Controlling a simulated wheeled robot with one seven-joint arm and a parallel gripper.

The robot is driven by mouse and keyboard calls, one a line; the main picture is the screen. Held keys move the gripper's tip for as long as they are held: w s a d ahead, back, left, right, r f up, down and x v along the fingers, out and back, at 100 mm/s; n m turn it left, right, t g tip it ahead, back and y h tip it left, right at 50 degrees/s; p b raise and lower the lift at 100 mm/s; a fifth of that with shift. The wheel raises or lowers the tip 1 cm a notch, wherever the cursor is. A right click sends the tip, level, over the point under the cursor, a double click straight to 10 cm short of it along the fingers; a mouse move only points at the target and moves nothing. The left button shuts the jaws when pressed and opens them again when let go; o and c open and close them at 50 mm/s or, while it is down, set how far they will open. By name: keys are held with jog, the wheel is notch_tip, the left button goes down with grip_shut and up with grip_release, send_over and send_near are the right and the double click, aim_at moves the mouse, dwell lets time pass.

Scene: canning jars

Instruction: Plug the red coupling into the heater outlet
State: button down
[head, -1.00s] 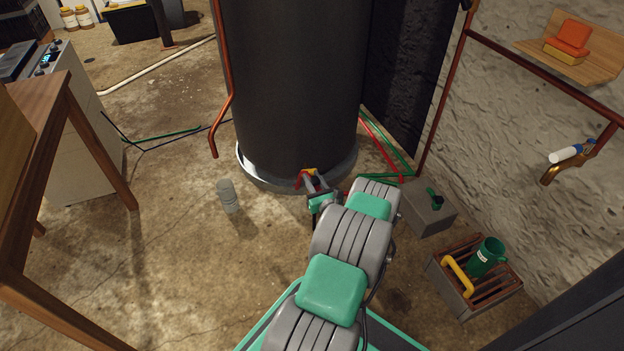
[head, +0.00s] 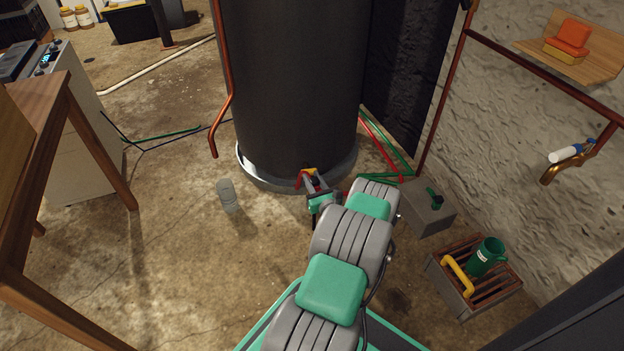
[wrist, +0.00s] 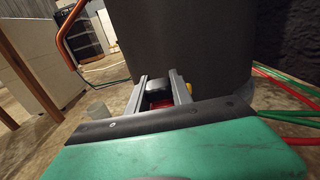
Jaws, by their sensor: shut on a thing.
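The heater is a tall dark cylinder (head: 290,90) on a pale round base. My gripper (head: 309,181) is low at the front foot of the heater. In the wrist view my gripper (wrist: 160,88) has its two grey fingers on either side of the red coupling (wrist: 157,104), with a dark part just beyond it. The red coupling also shows in the head view (head: 300,181), close against the heater's lower front. A bit of yellow shows beside the right finger. The outlet is mostly hidden behind the fingers, so I cannot tell whether the coupling is seated.
A small grey jar (head: 229,196) stands on the floor left of my arm. Red and green hoses (head: 385,146) lie right of the heater. A grey block (head: 428,212) and a slatted crate (head: 473,284) with a green mug are at the right.

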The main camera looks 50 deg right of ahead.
jog(key=shift+f, duration=1.05)
jog(key=c, duration=1.4)
grip_release()
jog(key=shift+o, duration=0.4)
jog(key=o, duration=0.5)
